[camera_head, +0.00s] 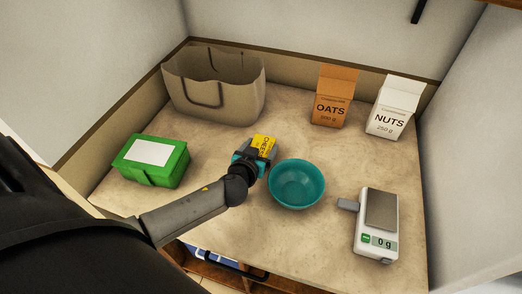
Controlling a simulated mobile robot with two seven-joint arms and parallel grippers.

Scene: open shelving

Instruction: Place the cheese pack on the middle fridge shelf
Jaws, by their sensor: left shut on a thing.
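The cheese pack (265,143) is yellow with dark lettering. It is at the tip of my left gripper (253,157), whose arm comes in from the lower left. My left gripper is shut on the pack, and its fingers hide part of it. The pack is over the middle of the counter, just behind and left of the teal bowl. I cannot tell whether it touches the counter. No fridge or middle fridge shelf can be made out in this view. My right gripper is not in view.
A beige bag (225,100) stands at the back left, a green box (135,171) at the left. The teal bowl (297,184) is close to my gripper. An oats carton (332,105), a nuts carton (391,121) and a scale (364,241) stand right. The counter (330,235) is clear in front.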

